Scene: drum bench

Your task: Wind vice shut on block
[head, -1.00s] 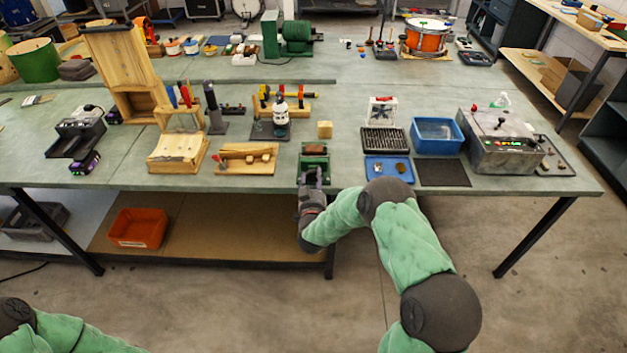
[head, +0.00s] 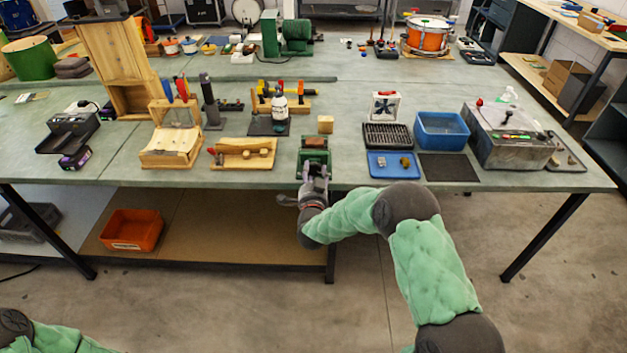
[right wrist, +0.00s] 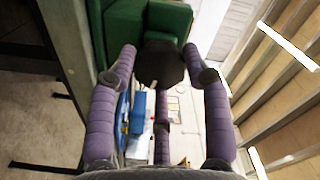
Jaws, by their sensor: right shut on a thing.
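The green vice (head: 314,158) stands at the front edge of the bench, with a reddish-brown piece (head: 315,142) at its top; I cannot tell whether that piece is clamped. A pale wooden block (head: 325,124) sits on the bench just behind the vice. My right gripper (head: 316,174) is at the vice's front. In the right wrist view, the fingers of my right gripper (right wrist: 165,70) close around a dark round knob (right wrist: 160,65) in front of the green vice body (right wrist: 150,22). The gripper covers the vice's front. My left gripper is out of view.
A wooden jig (head: 243,153) lies left of the vice. A blue tray (head: 378,168), a dark mat (head: 449,168) and a blue bin (head: 441,130) are to its right. An orange bin (head: 132,230) is on the shelf below. The floor in front is free.

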